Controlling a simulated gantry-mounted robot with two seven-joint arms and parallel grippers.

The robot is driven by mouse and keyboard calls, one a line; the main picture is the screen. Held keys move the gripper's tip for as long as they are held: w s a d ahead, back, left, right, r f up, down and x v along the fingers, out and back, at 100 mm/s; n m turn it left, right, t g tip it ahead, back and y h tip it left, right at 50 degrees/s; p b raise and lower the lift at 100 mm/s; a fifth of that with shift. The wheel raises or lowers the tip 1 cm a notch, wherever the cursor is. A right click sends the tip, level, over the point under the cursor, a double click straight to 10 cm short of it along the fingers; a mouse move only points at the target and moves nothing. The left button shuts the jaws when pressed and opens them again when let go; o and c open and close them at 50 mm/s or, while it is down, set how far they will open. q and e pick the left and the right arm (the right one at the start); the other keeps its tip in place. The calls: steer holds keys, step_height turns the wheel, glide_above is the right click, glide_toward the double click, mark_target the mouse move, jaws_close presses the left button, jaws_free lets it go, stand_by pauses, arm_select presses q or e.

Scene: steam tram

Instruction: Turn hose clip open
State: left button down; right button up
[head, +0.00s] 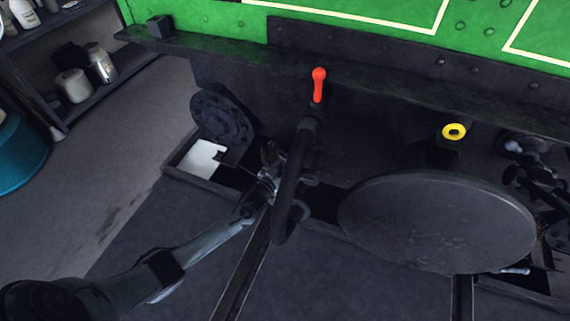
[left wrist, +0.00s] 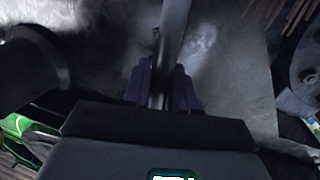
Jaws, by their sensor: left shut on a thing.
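A black hose (head: 288,185) hangs in a loop from a pipe below a red handle (head: 319,85). My left gripper (head: 269,153) is at the left side of the hose, low in front of the dark frame. In the left wrist view its dark fingers (left wrist: 162,72) are closed on a narrow grey metal bar (left wrist: 173,30), apparently the lever of the hose clip. The bar runs up and away from between the fingers. The clip itself is too small and dark in the head view to make out.
A round dark buffer plate (head: 440,222) stands right of the hose, with a yellow ring (head: 454,131) above it. A flanged round part (head: 222,115) is close behind my left gripper. A shelf (head: 115,65) stands at the upper left; the floor there is clear.

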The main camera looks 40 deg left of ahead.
arm_select(q)
steer(key=shift+a, duration=0.1)
steer(key=s+a+f+n+t+y+b, duration=0.1)
steer(key=s+a+f+n+y+b, duration=0.1)
steer(key=a+f+n+b, duration=0.3)
steer(key=shift+s+a+f+n+b, duration=0.35)
steer(key=shift+a+n, duration=1.1)
steer(key=shift+n, duration=1.95)
steer(key=c, duration=1)
jaws_free()
steer(key=shift+a, duration=0.1)
steer(key=shift+s+r, duration=0.1)
